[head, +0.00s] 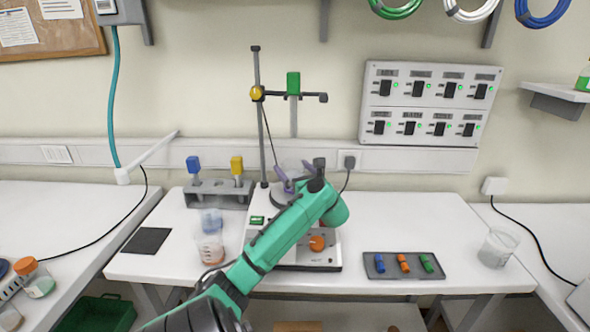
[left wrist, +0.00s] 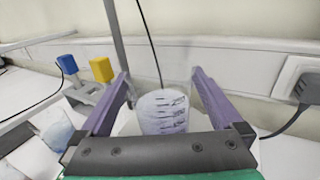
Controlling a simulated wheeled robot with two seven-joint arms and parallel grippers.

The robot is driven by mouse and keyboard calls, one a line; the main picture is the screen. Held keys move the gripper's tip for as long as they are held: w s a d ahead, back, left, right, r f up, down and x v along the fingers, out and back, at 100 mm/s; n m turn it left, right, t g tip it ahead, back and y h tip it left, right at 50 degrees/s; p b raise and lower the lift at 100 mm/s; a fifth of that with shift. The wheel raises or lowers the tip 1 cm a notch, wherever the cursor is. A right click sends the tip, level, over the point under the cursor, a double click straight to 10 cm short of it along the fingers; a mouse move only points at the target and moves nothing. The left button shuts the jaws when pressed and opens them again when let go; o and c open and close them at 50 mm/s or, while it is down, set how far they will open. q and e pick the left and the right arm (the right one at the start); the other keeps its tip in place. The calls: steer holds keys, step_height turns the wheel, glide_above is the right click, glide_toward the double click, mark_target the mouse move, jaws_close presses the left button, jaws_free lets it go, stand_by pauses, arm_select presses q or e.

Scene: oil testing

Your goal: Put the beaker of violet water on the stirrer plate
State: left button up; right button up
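The beaker of violet water (left wrist: 163,112) stands between my left gripper's purple fingers in the left wrist view, pale violet with printed marks. In the head view the beaker (head: 294,168) is small and partly hidden by the gripper, over the stirrer plate (head: 281,199). It looks upright and seems to stand on the plate, but its base is hidden. My left gripper (head: 296,173) has its fingers spread on either side of the beaker, with a narrow gap showing at the left finger in the left wrist view (left wrist: 161,73). My right gripper is not in view.
A stand (head: 256,120) with clamps and a thin cable rises behind the stirrer. A rack (head: 217,197) with blue and yellow tools and stacked-looking beakers (head: 209,246) are left. A tray (head: 403,274) and another beaker (head: 497,248) are right. Free table lies right of the stirrer.

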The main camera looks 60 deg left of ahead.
arm_select(q)
steer(key=s+d+b, duration=0.1)
steer(key=d+b, duration=0.3)
steer(key=d, duration=0.8)
steer(key=shift+s+r, duration=0.15)
steer(key=shift+s, duration=0.15)
